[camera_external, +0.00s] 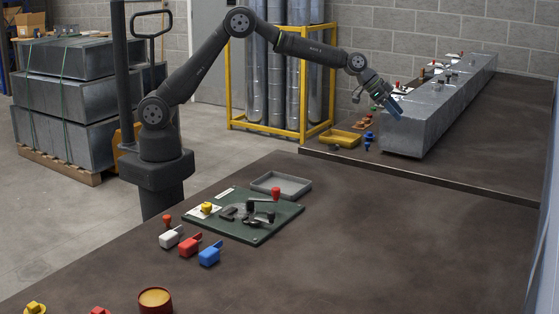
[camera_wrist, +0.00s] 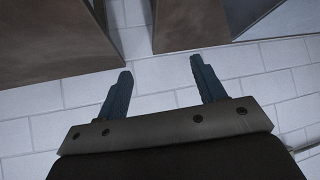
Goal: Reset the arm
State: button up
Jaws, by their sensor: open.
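My arm reaches from its base at the left over to the back right in the external view. My gripper (camera_external: 386,105) hangs at the near end of the long grey metal duct (camera_external: 412,128), level with the duct's upper part. Whether it touches the duct cannot be told from here. In the wrist view my gripper (camera_wrist: 160,85) shows two dark blue fingers spread apart. Nothing is between them; pale block wall shows behind.
A green board (camera_external: 250,232) with clamps and a grey tray (camera_external: 281,185) lie on the near table. White (camera_external: 171,237), red (camera_external: 189,246) and blue (camera_external: 210,254) tools lie in front. A yellow tray (camera_external: 340,138) stands left of the duct. The near table's right side is clear.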

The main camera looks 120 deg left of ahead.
jog(key=d, duration=0.1)
jog(key=w+d, duration=0.1)
jog(key=shift+w+d+m+h, duration=0.1)
jog(key=shift+d+m+h, duration=0.2)
jog(key=shift+d, duration=0.1)
